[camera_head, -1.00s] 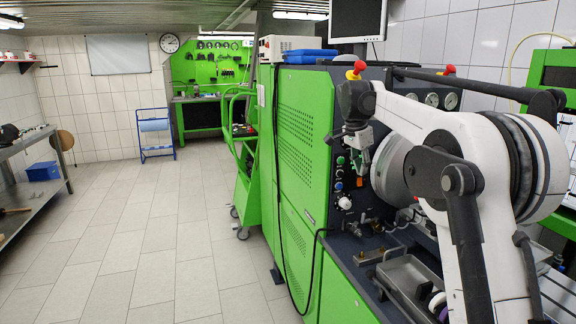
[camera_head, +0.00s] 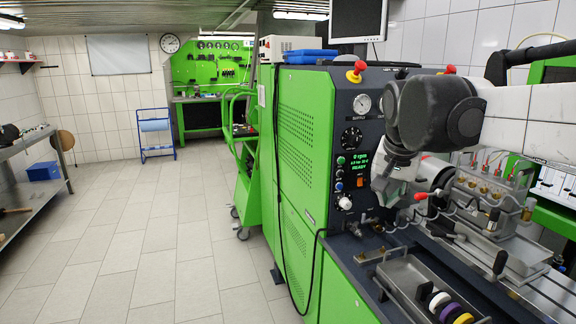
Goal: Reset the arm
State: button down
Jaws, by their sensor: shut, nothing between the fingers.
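My arm comes in from the right edge, with its dark wrist joint (camera_head: 432,112) in front of the test bench panel. My gripper (camera_head: 387,198) hangs below the wrist, tilted down, close in front of the panel's right side. It is shut and holds nothing. Its fingertips are small and partly hard to make out against the bench.
The green pump testbench (camera_head: 300,150) carries gauges, a display, knobs and a red emergency stop (camera_head: 356,72). A metal tray (camera_head: 398,284) with several coloured rings lies below the gripper. An injector-like fixture (camera_head: 492,190) stands right. The tiled floor (camera_head: 150,240) at left is clear.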

jog(key=s+a+f+n+t+y, duration=0.1)
jog(key=s+f+n, duration=0.2)
jog(key=s+f, duration=0.6)
jog(key=s+a+f+n+t, duration=0.15)
jog(key=s+f, duration=0.35)
jog(key=s, duration=0.8)
jog(key=w+m+y+b, duration=0.2)
jog(key=w+b, duration=0.1)
jog(key=w, duration=0.9)
jog(key=m+t+y+b, duration=0.4)
jog(key=m+t+b, duration=0.2)
jog(key=m+b, duration=0.4)
send_near(346, 225)
jog(key=shift+m, duration=0.25)
jog(key=p+x, duration=0.1)
jog(key=x, duration=0.5)
jog(key=shift+s+a+f, duration=0.1)
jog(key=shift+f, duration=0.05)
jog(key=shift+w+a, duration=0.2)
jog(key=shift+w, duration=0.4)
